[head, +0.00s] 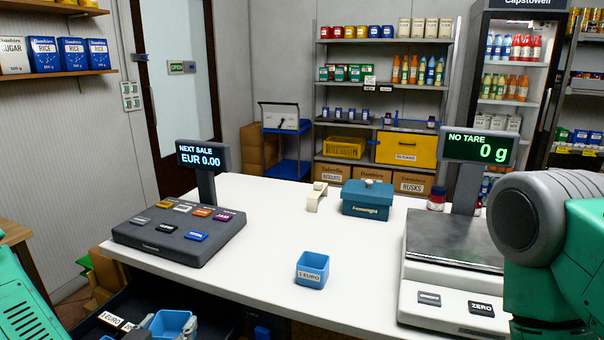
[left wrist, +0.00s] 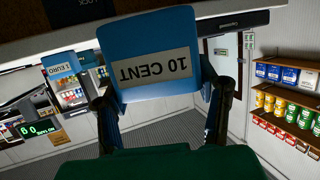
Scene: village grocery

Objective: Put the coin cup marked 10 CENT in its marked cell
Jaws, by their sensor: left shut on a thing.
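The blue coin cup marked 10 CENT (left wrist: 150,70) is between the fingers of my left gripper (left wrist: 165,110), which is shut on it. Its label reads upside down in the left wrist view. In the head view the cup (head: 173,323) shows at the bottom left, over the dark open cash drawer (head: 240,312). The drawer's front is cut off by the frame edge. A 1 EURO label (head: 112,318) shows at the drawer; a second label beside it is unreadable. The cell for 10 CENT cannot be made out. My right gripper is out of view.
Another blue cup marked 1 EURO (head: 312,270) stands on the white counter (head: 260,245), also seen in the left wrist view (left wrist: 60,64). The register keypad (head: 180,235) stands above the drawer. The scale (head: 450,260) is at right. The counter's middle is mostly clear.

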